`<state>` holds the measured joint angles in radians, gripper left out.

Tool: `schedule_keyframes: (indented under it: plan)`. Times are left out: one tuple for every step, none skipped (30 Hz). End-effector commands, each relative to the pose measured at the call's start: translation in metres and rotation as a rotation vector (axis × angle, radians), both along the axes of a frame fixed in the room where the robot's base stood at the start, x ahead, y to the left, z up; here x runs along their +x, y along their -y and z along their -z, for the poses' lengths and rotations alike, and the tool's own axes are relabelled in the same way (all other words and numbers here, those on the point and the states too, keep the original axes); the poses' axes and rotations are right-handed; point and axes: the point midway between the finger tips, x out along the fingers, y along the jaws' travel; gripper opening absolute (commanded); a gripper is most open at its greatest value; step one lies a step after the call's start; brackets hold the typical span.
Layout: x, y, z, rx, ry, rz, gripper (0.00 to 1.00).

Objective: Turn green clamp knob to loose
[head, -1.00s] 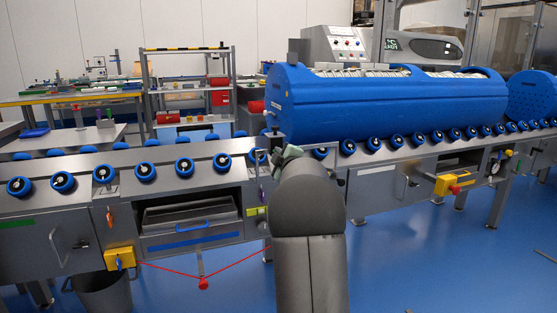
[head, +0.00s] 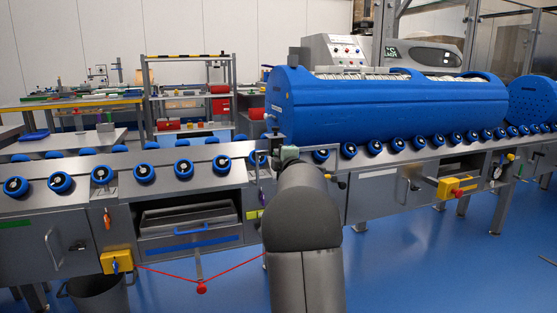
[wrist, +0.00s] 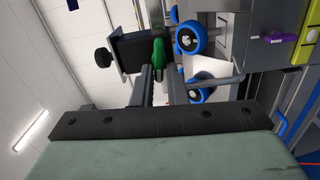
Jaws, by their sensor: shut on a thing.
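The green clamp knob (wrist: 159,53) shows in the wrist view, at the far end of my gripper (wrist: 160,72). The two dark fingers stand on either side of it and are shut on it. The knob's lower part is hidden between the fingers. A dark clamp block (wrist: 135,52) is behind and to the left of it, with a black knob (wrist: 103,57) on its left side. In the head view my gripper (head: 284,153) is at the rail by the left end of the blue tub; my arm hides the green knob there.
The blue tub (head: 385,105) lies on the roller rail just right of my gripper. Blue rollers (head: 183,169) line the rail, and one roller (wrist: 190,38) is close to the fingers. A metal handle (wrist: 220,82) is right of them. Blue floor lies open in front.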

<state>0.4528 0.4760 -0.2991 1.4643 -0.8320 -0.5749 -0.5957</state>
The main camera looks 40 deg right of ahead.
Motion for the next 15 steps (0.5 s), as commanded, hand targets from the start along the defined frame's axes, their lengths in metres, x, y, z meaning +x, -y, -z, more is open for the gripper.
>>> schedule_keyframes:
  plan:
    - [-0.0009,0.0016,0.0037,-0.008,-0.007,0.004,0.0]
    - [-0.0009,0.0016,0.0037,-0.014,-0.01,0.004,0.0]
    - [-0.0009,0.0016,0.0037,-0.021,-0.012,0.004,0.0]
    - [-0.0009,0.0017,0.0037,-0.025,-0.013,0.004,0.0]
    - [-0.001,0.0017,0.0036,-0.03,-0.015,0.004,0.0]
    - [-0.0009,0.0016,0.0036,-0.036,-0.017,0.004,0.0]
    - [-0.0009,0.0016,0.0036,-0.039,-0.018,0.004,0.0]
    - [-0.0009,0.0016,0.0036,-0.043,-0.019,0.004,0.0]
    - [-0.0009,0.0015,0.0036,-0.048,-0.021,0.004,0.0]
    - [-0.0009,0.0015,0.0036,-0.052,-0.022,0.004,0.0]
    - [-0.0009,0.0015,0.0036,-0.055,-0.023,0.004,0.0]
    - [-0.0009,0.0015,0.0035,-0.059,-0.024,0.004,0.0]
    - [-0.0009,0.0014,0.0034,-0.062,-0.024,0.004,0.0]
    - [-0.0009,0.0014,0.0034,-0.065,-0.025,0.004,0.0]
    - [-0.0009,0.0014,0.0033,-0.067,-0.026,0.004,0.0]
